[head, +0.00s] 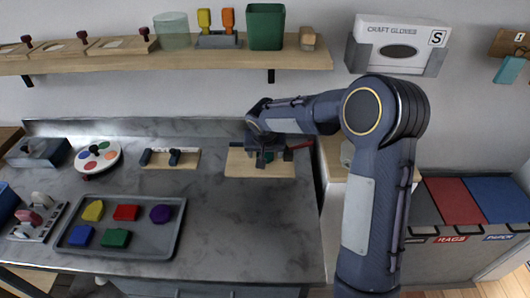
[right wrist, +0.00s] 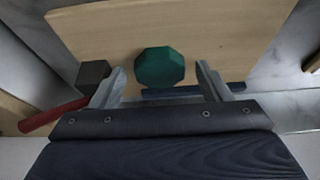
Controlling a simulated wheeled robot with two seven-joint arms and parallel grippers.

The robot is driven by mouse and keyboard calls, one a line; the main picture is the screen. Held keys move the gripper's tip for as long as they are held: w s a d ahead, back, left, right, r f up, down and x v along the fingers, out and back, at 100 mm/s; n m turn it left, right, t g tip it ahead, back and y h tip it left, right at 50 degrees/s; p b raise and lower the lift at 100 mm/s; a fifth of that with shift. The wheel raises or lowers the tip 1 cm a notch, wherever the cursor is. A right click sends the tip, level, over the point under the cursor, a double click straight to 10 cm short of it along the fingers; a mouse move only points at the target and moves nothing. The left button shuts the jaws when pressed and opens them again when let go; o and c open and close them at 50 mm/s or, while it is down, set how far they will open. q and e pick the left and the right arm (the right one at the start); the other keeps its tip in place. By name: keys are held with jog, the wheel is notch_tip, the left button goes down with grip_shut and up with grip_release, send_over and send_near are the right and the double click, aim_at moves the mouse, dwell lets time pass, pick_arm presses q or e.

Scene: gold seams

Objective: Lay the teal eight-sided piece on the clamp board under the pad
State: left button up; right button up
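The teal eight-sided piece (right wrist: 160,67) appears to lie flat on the pale wooden clamp board (right wrist: 215,30) in the right wrist view. My right gripper (right wrist: 163,82) is open, with a gap between each finger and the piece. In the head view this gripper (head: 264,155) is over the clamp board (head: 240,166) and hides much of it. A red clamp handle (right wrist: 52,116) and a dark block (right wrist: 93,74) are left of the fingers. A dark blue bar (right wrist: 185,91) runs below the piece. I cannot tell whether the pad is over the piece. My left gripper is not in view.
A grey tray (head: 180,225) with several coloured pieces lies at the front left. A board with dark blue parts (head: 188,164) and a round palette (head: 96,157) stand behind it. The shelf (head: 200,62) runs above. The bench (head: 250,225) before the clamp board is clear.

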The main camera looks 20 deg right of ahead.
jog(key=shift+r, duration=0.4)
jog(key=s+r+y, duration=0.2)
jog(key=s+r, duration=0.8)
jog(key=s, duration=0.4)
jog(key=s+a+f+n+y, duration=0.1)
jog(key=s+a+y, duration=0.1)
jog(key=s, duration=0.7)
jog(key=s+a+n+t+y, duration=0.1)
jog(key=s+a, duration=0.3)
jog(key=s, duration=0.6)
jog(key=shift+s+a+f+n+y, duration=0.15)
jog(key=shift+a+f+n+y, duration=0.25)
jog(key=shift+n, duration=0.4)
